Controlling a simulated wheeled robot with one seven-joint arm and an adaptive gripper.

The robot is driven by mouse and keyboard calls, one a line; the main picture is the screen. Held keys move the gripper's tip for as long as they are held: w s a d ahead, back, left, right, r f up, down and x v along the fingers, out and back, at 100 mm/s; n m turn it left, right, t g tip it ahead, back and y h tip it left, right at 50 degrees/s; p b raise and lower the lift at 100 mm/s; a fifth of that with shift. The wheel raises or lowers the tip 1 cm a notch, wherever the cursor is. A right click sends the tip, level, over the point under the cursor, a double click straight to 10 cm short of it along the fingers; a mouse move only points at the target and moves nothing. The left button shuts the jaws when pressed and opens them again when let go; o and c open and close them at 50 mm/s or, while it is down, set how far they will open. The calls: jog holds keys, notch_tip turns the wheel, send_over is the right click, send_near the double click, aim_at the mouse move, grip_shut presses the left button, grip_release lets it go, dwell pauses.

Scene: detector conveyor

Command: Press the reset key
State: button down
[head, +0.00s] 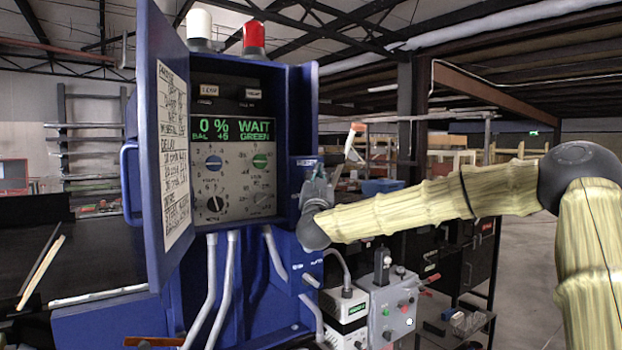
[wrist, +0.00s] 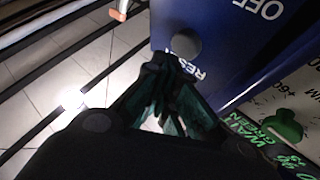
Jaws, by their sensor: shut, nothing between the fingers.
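The reset key is a round grey button (wrist: 186,43) on the blue cabinet side, seen in the wrist view beside white lettering that reads "RES" before my fingers cover the rest. My gripper (wrist: 163,62) is shut and empty. Its fingertips appear just beside the key, over the lettering; I cannot tell whether they touch the panel. In the head view my gripper (head: 318,182) is at the right side of the blue cabinet (head: 302,110), and the key is not distinguishable there. The cabinet's display (head: 234,130) reads "0 % BAL +6" and "WAIT GREEN".
The cabinet door (head: 170,140) stands open at the left, with a handwritten sheet on it. Knobs (head: 214,162) fill the front panel. A white lamp (head: 199,24) and a red lamp (head: 254,36) stand on top. A grey control box (head: 392,308) sits below my arm.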

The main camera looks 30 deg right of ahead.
jog(key=s+b, duration=0.1)
jog(key=s, duration=0.4)
jog(key=shift+d, duration=0.2)
dwell(0.4)
dwell(0.6)
